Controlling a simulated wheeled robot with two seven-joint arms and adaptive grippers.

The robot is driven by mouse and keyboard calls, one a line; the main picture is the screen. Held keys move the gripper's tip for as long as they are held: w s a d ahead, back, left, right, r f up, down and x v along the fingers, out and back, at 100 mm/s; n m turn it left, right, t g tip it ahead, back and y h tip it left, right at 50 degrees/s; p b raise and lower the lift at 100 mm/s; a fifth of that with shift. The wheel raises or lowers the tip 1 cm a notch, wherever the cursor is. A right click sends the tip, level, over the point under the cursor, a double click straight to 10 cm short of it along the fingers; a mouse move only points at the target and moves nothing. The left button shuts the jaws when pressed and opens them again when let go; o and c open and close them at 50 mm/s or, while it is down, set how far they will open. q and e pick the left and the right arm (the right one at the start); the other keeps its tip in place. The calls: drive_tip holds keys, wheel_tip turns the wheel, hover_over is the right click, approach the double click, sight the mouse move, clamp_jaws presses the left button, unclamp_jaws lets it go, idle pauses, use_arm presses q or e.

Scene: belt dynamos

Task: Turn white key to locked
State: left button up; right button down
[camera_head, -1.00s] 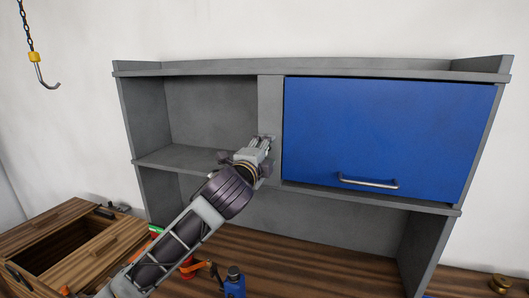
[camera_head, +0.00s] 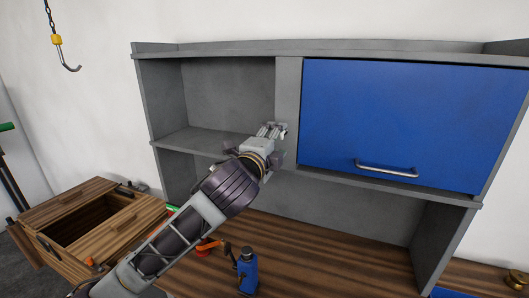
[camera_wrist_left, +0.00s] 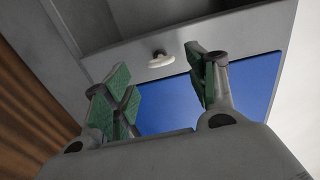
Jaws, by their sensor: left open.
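The white key (camera_wrist_left: 160,60) shows in the left wrist view on the grey cabinet frame, beside the blue door. It looks like a small rounded grip on a short round base. In the head view I cannot make it out clearly, as my left gripper (camera_head: 273,130) is in front of the grey divider (camera_head: 288,90). My left gripper is open, and its green-padded fingers (camera_wrist_left: 160,80) point toward the key, one to each side of it in the picture. The fingers appear apart from the key. My right gripper is not in view.
The blue door (camera_head: 400,115) with its metal handle (camera_head: 386,169) is shut, right of the divider. An open shelf (camera_head: 195,141) lies left. Below are a blue bottle-like tool (camera_head: 247,272) and a wooden box (camera_head: 65,203). A hook (camera_head: 66,60) hangs at upper left.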

use_arm(q)
drive_tip(key=v, duration=0.7)
idle(0.6)
